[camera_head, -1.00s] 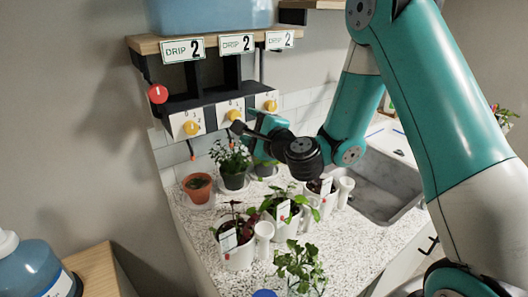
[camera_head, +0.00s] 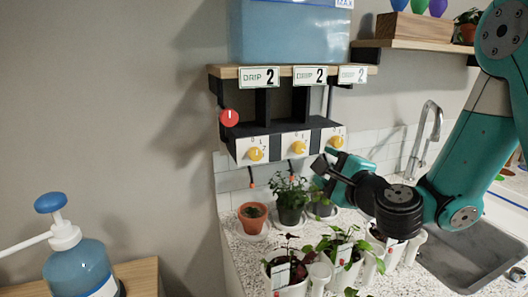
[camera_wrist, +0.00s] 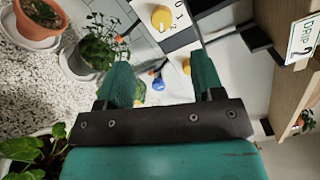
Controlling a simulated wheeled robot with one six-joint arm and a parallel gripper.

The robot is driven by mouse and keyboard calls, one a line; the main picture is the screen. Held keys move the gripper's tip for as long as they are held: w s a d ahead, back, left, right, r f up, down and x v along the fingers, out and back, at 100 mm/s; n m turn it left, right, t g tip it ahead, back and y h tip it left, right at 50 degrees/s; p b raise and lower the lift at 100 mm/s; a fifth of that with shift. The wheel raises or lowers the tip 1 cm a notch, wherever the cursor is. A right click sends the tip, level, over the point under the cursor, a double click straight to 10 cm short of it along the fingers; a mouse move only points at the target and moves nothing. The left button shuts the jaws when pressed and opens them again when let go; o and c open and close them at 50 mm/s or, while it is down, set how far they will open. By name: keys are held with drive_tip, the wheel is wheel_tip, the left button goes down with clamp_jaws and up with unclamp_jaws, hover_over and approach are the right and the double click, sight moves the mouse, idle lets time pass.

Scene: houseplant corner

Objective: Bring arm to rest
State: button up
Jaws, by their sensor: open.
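My gripper (camera_head: 328,166) is in front of the drip panel at the centre right of the head view, close to the right-hand yellow knobs. In the wrist view my gripper (camera_wrist: 162,80) shows two teal fingers spread apart with nothing between them. The yellow knobs on white plates stand in a row: left knob (camera_head: 255,154), middle knob (camera_head: 299,148) and right knob (camera_head: 337,141). My arm reaches in from the right side of the head view. Whether the fingers touch the panel cannot be told.
Potted plants stand on the speckled counter (camera_head: 240,250) below, including a terracotta pot (camera_head: 252,218). A blue tank (camera_head: 290,35) sits on the shelf above the panel. A sink (camera_head: 470,255) lies right, a pump bottle (camera_head: 80,265) lower left. The wall at left is bare.

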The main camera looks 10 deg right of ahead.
drive_tip(key=s+a+n+g+y, duration=0.7)
drive_tip(key=s+a+n+g, duration=0.55)
drive_tip(key=n, duration=0.55)
drive_tip(key=s+d+n+g+h, duration=0.2)
drive_tip(key=s+n+h, duration=0.1)
drive_tip(key=s, duration=0.4)
drive_tip(key=s+d+f+n+g+h, duration=0.1)
drive_tip(key=s+d+n+g+h, duration=0.1)
drive_tip(key=s+n, duration=0.3)
drive_tip(key=s+h, duration=0.1)
drive_tip(key=s, duration=0.1)
drive_tip(key=shift+s+d+f+n+g+h, duration=0.25)
drive_tip(key=shift+s+d+n+g+h, duration=0.05)
drive_tip(key=shift+s+g+h, duration=0.1)
drive_tip(key=shift+o, duration=0.9)
